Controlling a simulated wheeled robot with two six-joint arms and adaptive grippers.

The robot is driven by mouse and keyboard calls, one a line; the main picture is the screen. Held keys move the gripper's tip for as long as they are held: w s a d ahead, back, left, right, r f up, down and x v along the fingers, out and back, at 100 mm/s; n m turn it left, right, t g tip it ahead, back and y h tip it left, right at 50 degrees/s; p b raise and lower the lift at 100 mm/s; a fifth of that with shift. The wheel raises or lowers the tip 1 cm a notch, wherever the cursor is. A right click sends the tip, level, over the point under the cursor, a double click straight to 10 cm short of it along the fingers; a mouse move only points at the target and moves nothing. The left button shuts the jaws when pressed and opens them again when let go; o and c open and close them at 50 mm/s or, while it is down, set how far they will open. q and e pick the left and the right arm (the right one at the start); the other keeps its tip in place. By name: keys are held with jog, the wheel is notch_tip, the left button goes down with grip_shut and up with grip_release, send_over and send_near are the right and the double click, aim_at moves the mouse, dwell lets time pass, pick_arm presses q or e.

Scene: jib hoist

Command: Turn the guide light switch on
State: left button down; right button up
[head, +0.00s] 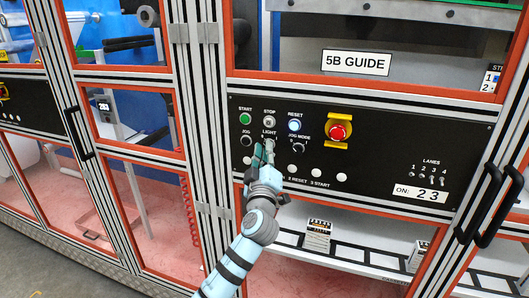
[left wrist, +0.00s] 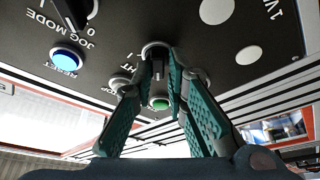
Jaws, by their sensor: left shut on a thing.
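The guide light switch is a rotary knob under the LIGHT label on the black control panel (head: 380,150). My left gripper (head: 265,152) comes up from below and covers most of the switch in the head view. In the left wrist view the switch (left wrist: 156,50) sits between the two teal fingertips of the left gripper (left wrist: 160,64), which are closed on it. Its pointer angle is hard to make out behind the fingers. My right gripper is in neither view.
Around the switch are the green START button (head: 245,118), the STOP button (head: 269,122), the blue-lit RESET button (head: 294,124), the JOG MODE knob (head: 299,146) and the JOG knob (head: 246,140). A red emergency stop (head: 338,131) is to the right. Black door handles (head: 492,205) stick out at far right.

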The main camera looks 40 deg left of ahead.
pick_arm(q)
jog(key=shift+s+a+r+m+t+h, duration=0.1)
jog(key=shift+m+t+h, duration=0.55)
jog(key=shift+m+h, duration=2.4)
jog(key=shift+a+r+m+t+h, duration=0.1)
jog(key=shift+m+t+h, duration=0.5)
jog(key=shift+m, duration=4.8)
jog(key=shift+s+r+m+t+h, duration=0.1)
jog(key=shift+m+t+h, duration=0.55)
jog(key=shift+m+h, duration=2.4)
jog(key=m+y, duration=0.2)
jog(key=shift+m, duration=0.3)
jog(key=c, duration=1.8)
grip_release()
jog(key=shift+c, duration=0.2)
jog(key=shift+o, duration=0.8)
jog(key=shift+w+f, duration=0.2)
